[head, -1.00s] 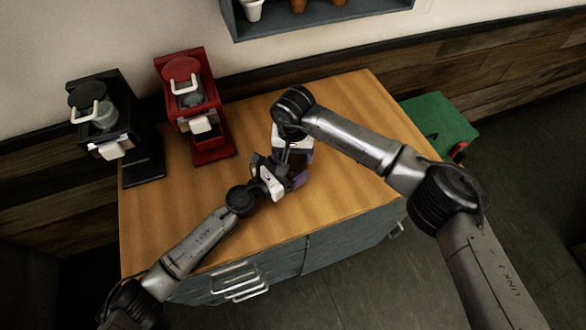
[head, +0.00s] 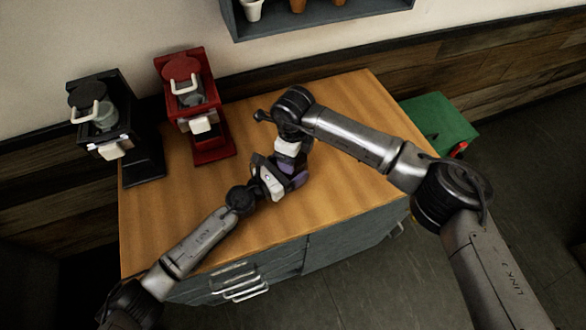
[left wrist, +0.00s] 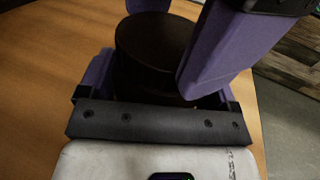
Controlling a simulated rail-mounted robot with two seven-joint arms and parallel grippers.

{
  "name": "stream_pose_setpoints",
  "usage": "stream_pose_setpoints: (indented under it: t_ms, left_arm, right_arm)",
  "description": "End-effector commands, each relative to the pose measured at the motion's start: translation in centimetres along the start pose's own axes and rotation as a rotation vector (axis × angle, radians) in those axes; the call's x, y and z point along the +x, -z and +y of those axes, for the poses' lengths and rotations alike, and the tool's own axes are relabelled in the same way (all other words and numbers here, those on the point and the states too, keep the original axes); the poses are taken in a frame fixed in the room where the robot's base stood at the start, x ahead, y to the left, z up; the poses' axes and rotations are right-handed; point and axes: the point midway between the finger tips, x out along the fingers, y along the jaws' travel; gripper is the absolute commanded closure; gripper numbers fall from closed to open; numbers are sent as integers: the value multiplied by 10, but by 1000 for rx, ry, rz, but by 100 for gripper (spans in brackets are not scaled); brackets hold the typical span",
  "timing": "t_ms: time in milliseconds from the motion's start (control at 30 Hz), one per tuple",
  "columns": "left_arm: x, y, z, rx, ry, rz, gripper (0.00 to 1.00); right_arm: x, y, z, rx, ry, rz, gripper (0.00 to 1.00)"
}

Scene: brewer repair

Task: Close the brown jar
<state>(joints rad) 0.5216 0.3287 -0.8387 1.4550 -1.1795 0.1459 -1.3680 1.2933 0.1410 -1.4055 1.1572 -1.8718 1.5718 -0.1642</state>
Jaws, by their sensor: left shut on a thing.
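The brown jar (left wrist: 155,55) shows in the left wrist view as a dark brown cylinder with a flat round top that looks like its lid. I cannot tell how tightly the lid sits. My left gripper (head: 283,175) is shut on the jar, low on its body, over the wooden counter. My right gripper (head: 290,150) comes down from above, close to the left one. A purple finger (left wrist: 224,50) beside the jar's top appears to be its own. Its fingertips are hidden in the head view, and its opening is unclear. The jar is hidden in the head view.
A red brewer (head: 198,105) and a black brewer (head: 115,130) stand at the counter's back left. The wooden counter (head: 345,100) is clear behind the right arm. A wall shelf (head: 320,20) holds cups. A green box (head: 440,122) is beyond the right edge.

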Motion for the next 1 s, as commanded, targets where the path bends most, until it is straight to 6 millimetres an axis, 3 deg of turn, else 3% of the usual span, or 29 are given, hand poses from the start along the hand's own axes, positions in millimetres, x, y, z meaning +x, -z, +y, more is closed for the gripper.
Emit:
stream_pose_setpoints:
  t_ms: [100, 300, 667, 700, 900, 1000]
  left_arm:
    - [0, 0, 0, 0, -1, 0, 82]
    - [0, 0, 0, 0, -1, 0, 82]
    - [0, 0, 0, 0, 0, 0, 82]
    - [0, 0, 0, 0, 0, 0, 82]
    - [0, 0, 0, 0, 0, 0, 82]
    - [0, 0, 0, 0, 0, 0, 82]
  right_arm:
    - [0, 0, 0, 205, 0, 0, 52]
    - [0, 0, 0, 408, 1, 0, 52]
    - [0, 0, 0, 438, 1, 0, 52]
    - [0, 0, 0, 438, 1, 0, 20]
    - [0, 0, 0, 437, 1, 0, 1]
    - [0, 0, 0, 437, 0, 0, 0]
